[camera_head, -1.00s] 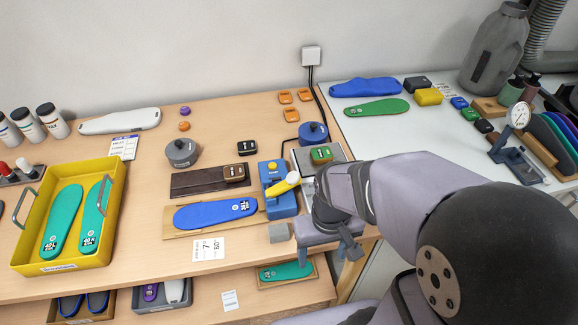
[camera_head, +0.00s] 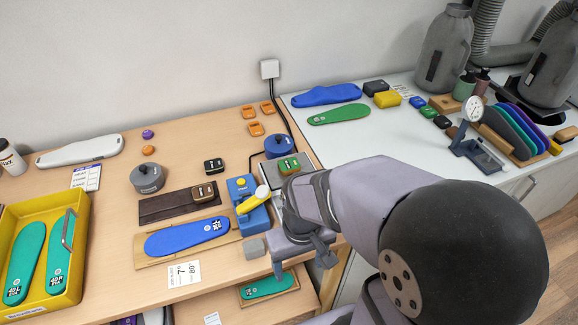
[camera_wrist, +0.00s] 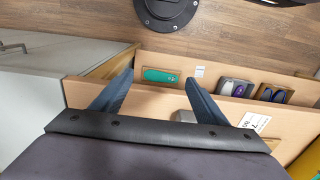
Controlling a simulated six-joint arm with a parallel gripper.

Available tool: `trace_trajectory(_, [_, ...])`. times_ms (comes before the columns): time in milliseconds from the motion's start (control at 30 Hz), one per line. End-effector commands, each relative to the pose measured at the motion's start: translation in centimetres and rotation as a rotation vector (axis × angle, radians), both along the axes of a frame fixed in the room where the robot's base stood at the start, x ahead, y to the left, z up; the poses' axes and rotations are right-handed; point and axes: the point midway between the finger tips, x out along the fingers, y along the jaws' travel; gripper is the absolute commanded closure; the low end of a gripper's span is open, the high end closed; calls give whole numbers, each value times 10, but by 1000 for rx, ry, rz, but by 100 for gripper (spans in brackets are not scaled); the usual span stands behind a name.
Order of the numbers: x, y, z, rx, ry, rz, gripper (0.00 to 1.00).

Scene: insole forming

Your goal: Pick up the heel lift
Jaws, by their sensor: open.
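Several small labelled blocks could be the heel lift; I cannot tell which is meant. A green one (camera_head: 289,165) lies on a grey plate behind my gripper, a brown one (camera_head: 203,192) on a dark brown strip, and a black one (camera_head: 214,165) on the bare wood. A plain grey block (camera_head: 254,248) sits near the table's front edge, left of my gripper (camera_head: 303,262). My gripper is open, fingers pointing down by the front edge.
A blue press with a yellow handle (camera_head: 252,205) stands just left of my gripper. A blue insole (camera_head: 187,236) lies on a board further left. A yellow tray (camera_head: 75,290) holds teal insoles. A lower shelf with a teal insole (camera_head: 267,286) is below.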

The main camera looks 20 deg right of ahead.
Motion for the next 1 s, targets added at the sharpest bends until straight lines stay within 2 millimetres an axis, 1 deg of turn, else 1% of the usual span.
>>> trace_trajectory(133, [0,-1,2,0,0,-3,33])
trace_trajectory(233, [-1,-4,9,0,5,-20,33])
trace_trajectory(400, [-19,-18,11,6,115,-88,33])
trace_trajectory(467, [-15,-24,13,8,144,-117,33])
trace_trajectory(500, [-7,-29,15,12,155,-139,33])
trace_trajectory(567, [12,-37,19,22,157,-179,33])
trace_trajectory(667, [64,-53,22,40,102,-240,33])
trace_trajectory(700, [87,-59,23,46,65,-249,33])
trace_trajectory(767, [121,-66,25,52,2,-248,33])
trace_trajectory(800, [144,-71,27,54,-44,-240,33])
trace_trajectory(833, [161,-73,31,55,-82,-231,33])
trace_trajectory(867, [178,-75,35,56,-121,-219,33])
trace_trajectory(900, [200,-79,44,53,-177,-202,33])
trace_trajectory(1000, [248,-87,74,39,-316,-145,33])
